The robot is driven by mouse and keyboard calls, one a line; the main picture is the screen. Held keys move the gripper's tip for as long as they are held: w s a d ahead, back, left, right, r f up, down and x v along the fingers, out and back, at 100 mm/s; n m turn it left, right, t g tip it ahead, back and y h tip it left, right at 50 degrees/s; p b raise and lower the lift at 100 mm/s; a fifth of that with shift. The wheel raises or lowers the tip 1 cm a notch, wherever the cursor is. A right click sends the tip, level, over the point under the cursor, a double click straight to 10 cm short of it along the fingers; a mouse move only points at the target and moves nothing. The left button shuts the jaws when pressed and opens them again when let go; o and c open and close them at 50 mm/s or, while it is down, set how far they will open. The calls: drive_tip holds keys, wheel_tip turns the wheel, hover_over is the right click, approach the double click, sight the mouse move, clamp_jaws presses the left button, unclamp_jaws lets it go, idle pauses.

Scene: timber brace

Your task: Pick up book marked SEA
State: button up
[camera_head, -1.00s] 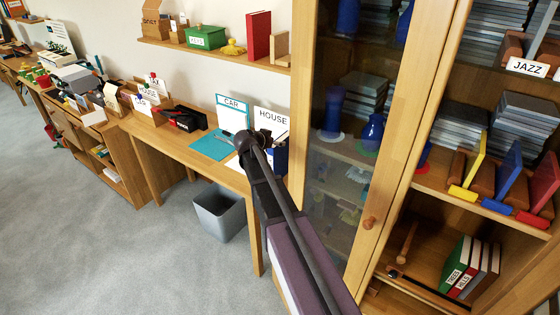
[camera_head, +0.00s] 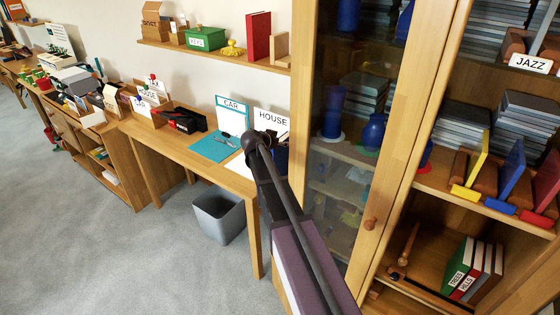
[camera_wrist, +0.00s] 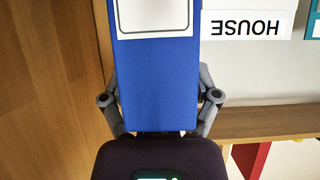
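A blue book-like block (camera_wrist: 157,85) fills the middle of the wrist view. A white label with a dark outline (camera_wrist: 152,16) is cut off at the top, and no lettering on it is readable. My gripper (camera_wrist: 158,98) has a finger linkage on each side of the block, close to its edges. The fingertips are hidden behind it, so I cannot tell whether they press on it. In the head view a bit of dark blue (camera_head: 283,160) shows beside my arm's end at the desk. My arm hides most of it.
The HOUSE card (camera_head: 271,121) stands close by, also in the wrist view (camera_wrist: 248,25). The CAR card (camera_head: 232,113) and a teal sheet (camera_head: 221,146) are to its left. The glass cabinet door (camera_head: 345,150) is close to my arm's right. A waste bin (camera_head: 219,219) stands below the desk (camera_head: 180,145).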

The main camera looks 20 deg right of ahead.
clamp_jaws()
drive_tip(key=shift+r, duration=0.1)
wheel_tip(320, 180, up, 10)
drive_tip(key=p, duration=1)
idle(0.8)
